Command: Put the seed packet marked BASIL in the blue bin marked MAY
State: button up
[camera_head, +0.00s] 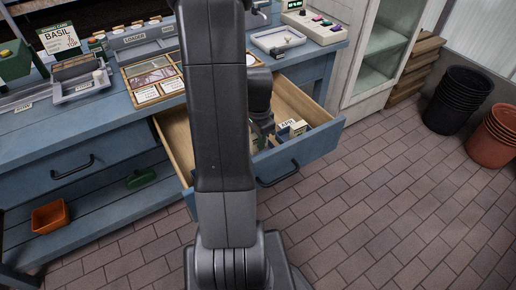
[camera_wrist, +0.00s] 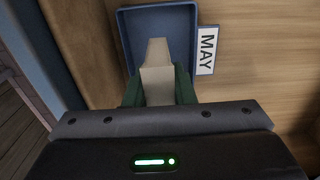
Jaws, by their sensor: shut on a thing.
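In the wrist view, my gripper (camera_wrist: 160,95) is shut on a pale cream, flat thing (camera_wrist: 157,70), likely the seed packet; no marking on it shows. It stands over the open blue bin (camera_wrist: 128,40), whose tag reads MAY (camera_wrist: 207,50). The packet's far end overlaps the bin's interior in the picture; I cannot tell whether it touches the floor of the bin. In the head view, my gripper (camera_head: 262,128) is low over the open drawer (camera_head: 322,138), partly hidden by my arm. The packet is not clearly seen there.
A tag reading APR (camera_head: 290,125) shows in the drawer, close to my gripper. A card reading BASIL (camera_head: 58,38) stands on the blue bench at left. Trays (camera_head: 278,40) and several packets (camera_head: 147,95) lie on the bench.

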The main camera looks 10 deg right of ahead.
jog(key=shift+f+b, duration=0.3)
jog(key=shift+f, duration=1.6)
jog(key=shift+f, duration=0.15)
jog(key=o, duration=1)
notch_tip(320, 180, up, 12)
jog(key=shift+r+p, duration=0.2)
jog(key=shift+p, duration=0.9)
